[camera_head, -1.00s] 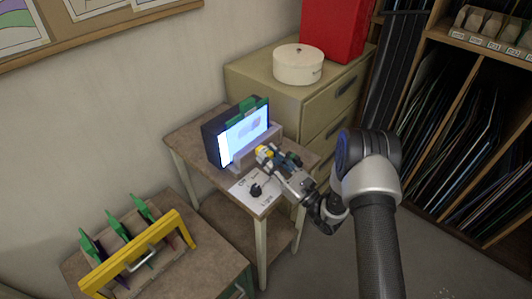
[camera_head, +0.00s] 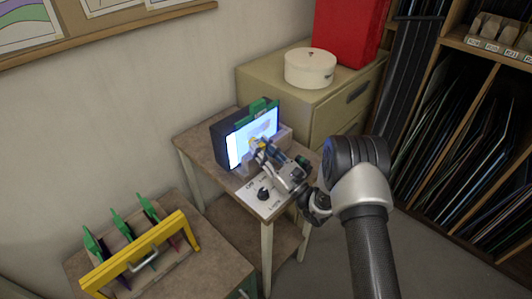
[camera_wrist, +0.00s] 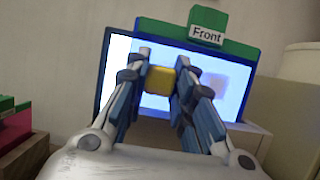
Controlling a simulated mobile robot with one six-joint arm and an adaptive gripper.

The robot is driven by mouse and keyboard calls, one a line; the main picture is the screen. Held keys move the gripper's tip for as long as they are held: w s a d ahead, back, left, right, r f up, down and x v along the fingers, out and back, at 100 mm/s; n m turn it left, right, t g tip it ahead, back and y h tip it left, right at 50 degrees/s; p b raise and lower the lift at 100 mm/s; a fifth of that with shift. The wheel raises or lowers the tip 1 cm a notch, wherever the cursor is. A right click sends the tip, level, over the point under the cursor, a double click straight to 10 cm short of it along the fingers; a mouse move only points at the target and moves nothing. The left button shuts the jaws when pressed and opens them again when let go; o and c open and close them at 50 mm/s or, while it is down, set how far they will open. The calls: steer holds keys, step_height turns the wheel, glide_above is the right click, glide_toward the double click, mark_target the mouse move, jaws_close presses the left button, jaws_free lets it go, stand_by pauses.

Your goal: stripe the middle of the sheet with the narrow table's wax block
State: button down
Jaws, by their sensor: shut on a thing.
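A yellow wax block (camera_wrist: 160,80) is pinched between the fingertips of my gripper (camera_wrist: 165,72). In the head view my gripper (camera_head: 263,150) is in front of the lit sheet (camera_head: 240,147) on the narrow table (camera_head: 200,150). The sheet (camera_wrist: 229,75) glows pale blue-white in the wrist view, under a green holder (camera_wrist: 172,29) labelled "Front". A faint pinkish-blue patch shows on it right of the block. The block overlaps the sheet's middle in the wrist view; I cannot tell whether it touches. My fingers hide part of the sheet.
A dark light box (camera_head: 222,155) backs the sheet. A black dial (camera_head: 263,194) on a labelled white plate sits at the table's front. A yellow-handled rack (camera_head: 135,262) with green-topped pieces stands lower left. A cabinet (camera_head: 300,95) with a round white box (camera_head: 310,69) stands behind right.

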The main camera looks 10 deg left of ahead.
steer(key=shift+w+a+b, duration=0.45)
steer(key=shift+w+a, duration=0.2)
steer(key=shift+a, duration=0.2)
stand_by(0.8)
steer(key=shift+w+d+b, duration=1)
steer(key=shift+w+d, duration=0.25)
steer(key=shift+w, duration=0.15)
steer(key=shift+w+d, duration=0.55)
steer(key=shift+w, duration=0.3)
steer(key=shift+w+d, duration=0.5)
steer(key=shift+w, duration=0.3)
steer(key=shift+s+r, duration=0.1)
steer(key=shift+s+a+p, duration=0.4)
steer(key=shift+s+a, duration=0.35)
steer(key=shift+s, duration=0.25)
steer(key=shift+s+a+p, duration=0.45)
steer(key=shift+s+a, duration=0.25)
steer(key=shift+s, duration=0.35)
steer(key=shift+s+a+p, duration=0.4)
steer(key=shift+s+a, duration=0.35)
steer(key=shift+s, duration=0.25)
steer(key=shift+s+d+p, duration=0.25)
steer(key=shift+s+d, duration=0.7)
steer(key=shift+d, duration=0.25)
steer(key=shift+s+d+p, duration=0.25)
steer(key=shift+s+d, duration=0.65)
steer(key=shift+d, duration=0.25)
